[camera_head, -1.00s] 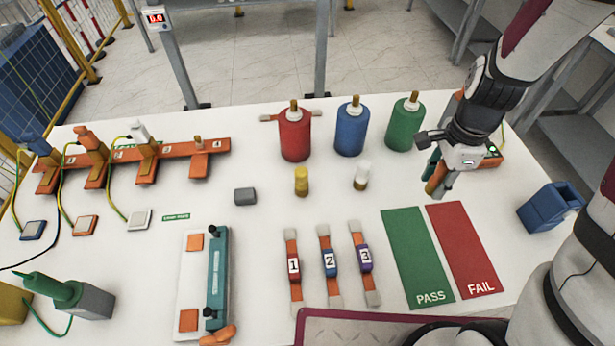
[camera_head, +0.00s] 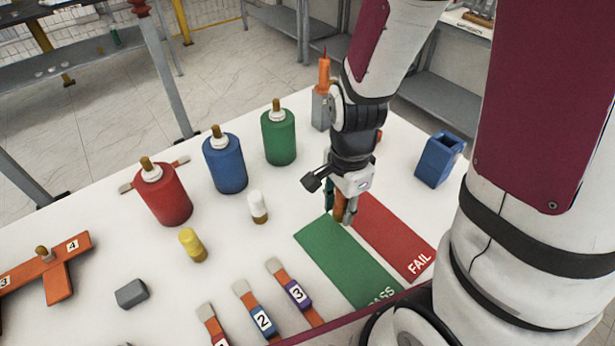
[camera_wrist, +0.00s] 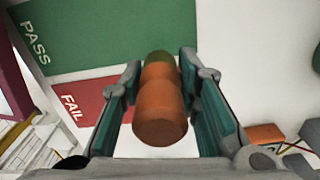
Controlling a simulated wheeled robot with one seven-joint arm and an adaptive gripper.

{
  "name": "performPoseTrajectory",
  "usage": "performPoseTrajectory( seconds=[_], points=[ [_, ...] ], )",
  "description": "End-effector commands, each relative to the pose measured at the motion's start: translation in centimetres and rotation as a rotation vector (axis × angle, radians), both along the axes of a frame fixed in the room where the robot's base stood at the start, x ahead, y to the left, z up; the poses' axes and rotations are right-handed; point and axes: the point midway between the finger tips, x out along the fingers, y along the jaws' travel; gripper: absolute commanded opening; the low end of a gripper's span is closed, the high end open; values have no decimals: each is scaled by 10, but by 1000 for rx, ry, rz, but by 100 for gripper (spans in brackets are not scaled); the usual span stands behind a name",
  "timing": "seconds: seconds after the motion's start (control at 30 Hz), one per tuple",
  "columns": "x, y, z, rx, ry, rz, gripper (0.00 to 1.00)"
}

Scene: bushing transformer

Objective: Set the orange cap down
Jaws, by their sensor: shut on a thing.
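The orange cap (camera_wrist: 160,118) is a short rounded piece, with a darker, greenish-brown far end. My gripper (camera_wrist: 158,72) is shut on it, with a teal pad on each side. In the head view my gripper (camera_head: 343,208) points down at the far ends of the green PASS mat (camera_head: 345,259) and red FAIL mat (camera_head: 395,235). The cap (camera_head: 347,209) shows only partly there between the fingers. I cannot tell whether it touches the table.
A green bottle (camera_head: 279,137) and a blue bottle (camera_head: 225,163) stand left of my gripper. A white-topped cap (camera_head: 258,206) stands nearer. A blue holder (camera_head: 438,160) is at the right, and an orange-topped grey tool (camera_head: 322,98) stands behind. White table shows between them.

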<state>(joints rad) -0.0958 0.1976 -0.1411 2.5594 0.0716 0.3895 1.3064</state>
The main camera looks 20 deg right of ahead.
Motion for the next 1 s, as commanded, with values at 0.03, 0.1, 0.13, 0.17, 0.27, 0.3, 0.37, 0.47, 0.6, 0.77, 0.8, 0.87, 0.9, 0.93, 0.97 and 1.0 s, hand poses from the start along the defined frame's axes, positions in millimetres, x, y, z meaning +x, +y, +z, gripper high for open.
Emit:
performPoseTrajectory(
  seconds=[0.03, 0.1, 0.13, 0.17, 0.27, 0.3, 0.37, 0.47, 0.6, 0.77, 0.8, 0.87, 0.9, 0.93, 0.97, 1.0],
  points=[
    [14, 1, -3, -1, -3, 1, 2],
    [26, 2, -4, -1, -2, 1, 2],
    [31, 2, -4, -1, -2, 1, 2],
    [36, 2, -3, -1, -2, 0, 2],
    [56, 4, -5, -1, -1, -1, 2],
    [64, 5, -6, -1, -1, 0, 2],
    [79, 6, -7, -1, -1, 1, 2],
    [101, 8, -9, -1, -2, 1, 2],
    [123, 9, -11, -1, -1, 0, 2],
    [132, 10, -13, 0, 0, 0, 2],
    [132, 10, -15, 0, 0, 0, 2],
    [132, 10, -20, 0, 2, 0, 2],
    [131, 10, -25, 0, 3, 0, 2],
    [131, 10, -29, 1, 3, -1, 2],
    [130, 10, -34, 0, 4, -1, 2],
    [131, 10, -39, 0, 3, 0, 2]
  ],
)
